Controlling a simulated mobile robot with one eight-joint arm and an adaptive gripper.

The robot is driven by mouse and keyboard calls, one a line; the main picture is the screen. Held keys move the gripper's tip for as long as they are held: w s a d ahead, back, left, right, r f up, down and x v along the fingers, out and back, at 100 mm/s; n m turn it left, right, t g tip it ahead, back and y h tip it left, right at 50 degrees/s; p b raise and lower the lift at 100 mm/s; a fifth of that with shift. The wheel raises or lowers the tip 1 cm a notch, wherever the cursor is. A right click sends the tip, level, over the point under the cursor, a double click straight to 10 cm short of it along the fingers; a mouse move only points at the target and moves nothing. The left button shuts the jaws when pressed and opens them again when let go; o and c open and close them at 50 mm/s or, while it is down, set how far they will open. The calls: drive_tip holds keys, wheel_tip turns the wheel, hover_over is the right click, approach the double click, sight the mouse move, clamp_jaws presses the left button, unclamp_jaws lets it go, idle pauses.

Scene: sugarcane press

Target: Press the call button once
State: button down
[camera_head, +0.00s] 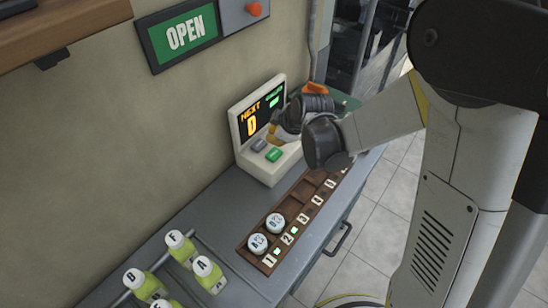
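A cream call unit (247,168) with a dark display reading "NEXT D" stands on the counter against the wall. Its sloped front has a grey button (259,145) and a green button (274,155). Their labels are too small to read. My gripper (273,133) reaches in from the right, beside the display and near the buttons. A small yellow part of it shows close to the buttons. I cannot tell if it touches either one. The fingers are mostly hidden or too small to tell open from shut.
Several green bottles with white caps (208,274) stand at the lower left. An OPEN sign (185,34) and a red button (254,9) are on the wall.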

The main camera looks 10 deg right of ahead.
sight(273, 151)
drive_tip(key=shift+f+b, duration=1.3)
drive_tip(key=shift+f, duration=0.7)
drive_tip(key=shift+f+b, duration=0.4)
drive_tip(key=shift+f+b, duration=0.5)
idle(0.4)
drive_tip(key=shift+r, duration=0.15)
drive_tip(key=shift+r+p, duration=0.7)
drive_tip(key=shift+r, duration=0.1)
drive_tip(key=shift+r+p, duration=1.85)
drive_tip(key=shift+r, duration=0.65)
